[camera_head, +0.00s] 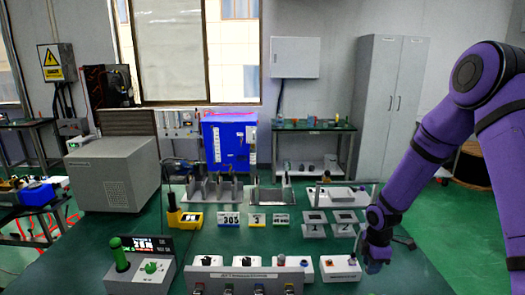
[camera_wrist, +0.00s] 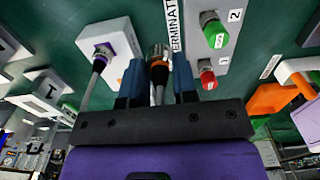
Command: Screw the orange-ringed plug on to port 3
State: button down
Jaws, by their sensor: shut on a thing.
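My gripper (camera_wrist: 158,80) is shut on the orange-ringed plug (camera_wrist: 157,66), which sits between the two blue fingers. The plug's metal end points away from the wrist, beside the edge of a grey labelled panel (camera_wrist: 188,38). I cannot tell whether it touches anything there. The panel bears a green-capped port (camera_wrist: 215,36) marked 2 and a red-capped port (camera_wrist: 208,79). I cannot make out port 3; the plug and fingers may hide it. In the head view my gripper (camera_head: 376,260) is low at the right end of a small white box (camera_head: 340,268), and the plug cannot be made out.
A white box with a purple-ringed plug and its cable (camera_wrist: 104,52) is left of my fingers in the wrist view. An orange part (camera_wrist: 272,98) lies to the right. A long grey panel (camera_head: 244,273) stands at the front of the green bench, with number plates (camera_head: 257,219) behind.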

jog(key=shift+s+d+f, duration=0.1)
jog(key=shift+s+d, duration=0.45)
jog(key=shift+d, duration=0.05)
jog(key=shift+s+d, duration=0.1)
jog(key=shift+s+d+f, duration=0.2)
jog(key=shift+s+d, duration=1.35)
jog(key=shift+d, duration=0.2)
jog(key=shift+s+d, duration=0.1)
jog(key=shift+d, duration=0.05)
jog(key=shift+s+d+f, duration=0.15)
jog(key=shift+s+d, duration=1.05)
jog(key=shift+d, duration=0.05)
jog(key=shift+f, duration=2.9)
jog(key=shift+f, duration=0.5)
